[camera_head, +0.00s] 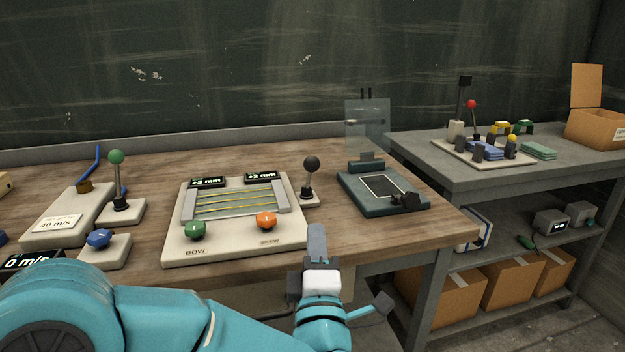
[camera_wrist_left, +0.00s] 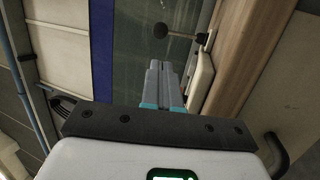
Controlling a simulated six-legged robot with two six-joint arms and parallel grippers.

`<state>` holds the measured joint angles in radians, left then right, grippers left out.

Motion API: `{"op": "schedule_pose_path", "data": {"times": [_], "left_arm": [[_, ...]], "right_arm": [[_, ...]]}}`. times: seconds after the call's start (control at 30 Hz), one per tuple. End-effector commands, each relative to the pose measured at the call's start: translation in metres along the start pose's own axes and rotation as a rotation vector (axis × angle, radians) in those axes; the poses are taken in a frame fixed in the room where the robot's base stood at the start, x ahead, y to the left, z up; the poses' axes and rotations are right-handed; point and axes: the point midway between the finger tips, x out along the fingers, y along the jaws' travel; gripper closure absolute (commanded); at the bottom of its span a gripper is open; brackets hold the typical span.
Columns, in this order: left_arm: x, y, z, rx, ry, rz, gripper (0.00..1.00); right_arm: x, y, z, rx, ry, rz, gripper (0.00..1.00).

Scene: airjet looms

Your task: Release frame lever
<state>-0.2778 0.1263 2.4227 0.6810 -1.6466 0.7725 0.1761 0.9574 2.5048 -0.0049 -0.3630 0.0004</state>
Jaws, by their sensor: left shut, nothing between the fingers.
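A lever with a black ball knob (camera_head: 311,163) stands upright on a small white base at the right side of the frame unit (camera_head: 235,253), which has yellow threads and BOW and SKEW knobs. The black ball (camera_wrist_left: 160,30) also shows at the top of the left wrist view, beyond my fingertips. My left gripper (camera_head: 317,237) is shut and empty in front of the table's front edge, below and nearer than the lever, not touching it. Its fingers (camera_wrist_left: 162,75) lie together in the left wrist view. My right gripper is not in view.
A green-ball lever (camera_head: 116,157) and a blue knob (camera_head: 99,238) stand at the left. A dark device with a clear upright panel (camera_head: 367,127) is right of the black lever. A grey shelf table (camera_head: 455,175) holds a red-ball lever, pads and a box.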

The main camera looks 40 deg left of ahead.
Motion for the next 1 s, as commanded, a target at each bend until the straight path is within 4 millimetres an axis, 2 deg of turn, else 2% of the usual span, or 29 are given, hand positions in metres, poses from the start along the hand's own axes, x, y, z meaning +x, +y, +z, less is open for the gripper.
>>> {"op": "schedule_pose_path", "data": {"times": [0.17,0.6,0.8,1.0], "left_arm": [[0.02,0.0,-0.001,0.0,0.005,0.0,1.0],[0.114,-0.001,-0.001,0.001,0.004,0.001,1.0],[0.137,-0.001,-0.001,0.001,0.002,0.001,1.0],[0.143,-0.001,0.0,0.001,-0.001,0.0,1.0]], "right_arm": [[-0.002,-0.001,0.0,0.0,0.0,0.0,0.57],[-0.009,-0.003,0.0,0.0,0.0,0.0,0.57],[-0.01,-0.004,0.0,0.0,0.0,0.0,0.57],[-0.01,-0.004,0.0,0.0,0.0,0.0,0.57]]}}
